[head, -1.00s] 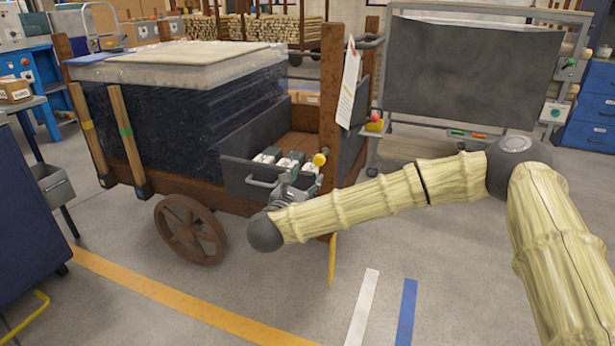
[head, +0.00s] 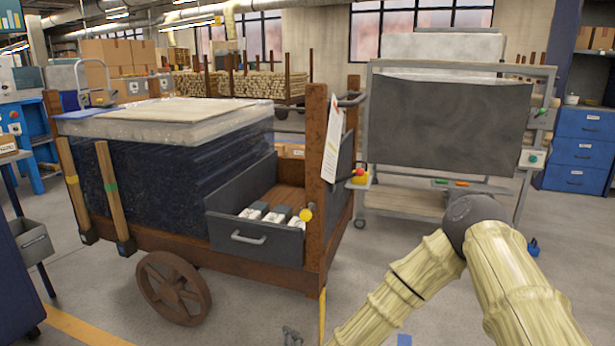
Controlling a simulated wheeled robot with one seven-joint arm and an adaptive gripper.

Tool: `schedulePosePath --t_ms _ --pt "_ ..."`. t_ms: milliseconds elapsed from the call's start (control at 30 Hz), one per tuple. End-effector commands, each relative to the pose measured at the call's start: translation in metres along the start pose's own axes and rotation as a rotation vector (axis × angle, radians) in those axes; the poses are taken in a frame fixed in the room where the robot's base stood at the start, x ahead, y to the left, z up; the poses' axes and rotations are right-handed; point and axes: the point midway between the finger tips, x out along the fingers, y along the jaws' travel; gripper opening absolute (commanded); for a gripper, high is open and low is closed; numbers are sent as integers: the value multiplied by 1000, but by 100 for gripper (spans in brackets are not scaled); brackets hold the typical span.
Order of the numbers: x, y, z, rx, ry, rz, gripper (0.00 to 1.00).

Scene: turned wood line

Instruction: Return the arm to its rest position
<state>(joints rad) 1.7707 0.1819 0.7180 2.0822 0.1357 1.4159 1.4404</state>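My arm (head: 405,285) is bent at a dark grey elbow joint in the lower right of the head view. Its pale, wood-textured forearm runs down and left to the bottom edge. A small grey part of my gripper (head: 292,336) shows at the bottom edge, in front of the wooden cart (head: 240,265). The rest of the gripper is cut off, so I cannot tell whether it is open or shut. No held object shows.
The cart carries a wrapped dark stack (head: 150,170) and a grey tray (head: 225,230) with several small white and grey items. A yellow ball (head: 306,215) is at its right end. A grey-panelled rack (head: 450,120) stands behind my elbow.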

Motion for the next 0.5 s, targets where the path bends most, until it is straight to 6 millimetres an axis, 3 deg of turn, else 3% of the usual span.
schedulePosePath --t_ms 33,200,367,500 --pt "-10 21 -20 -112 4 62 52" --pt "-48 80 -89 -486 -2 272 52" --pt "-94 122 -157 -815 -39 476 52" --pt "-143 146 -217 -1079 -101 662 52"
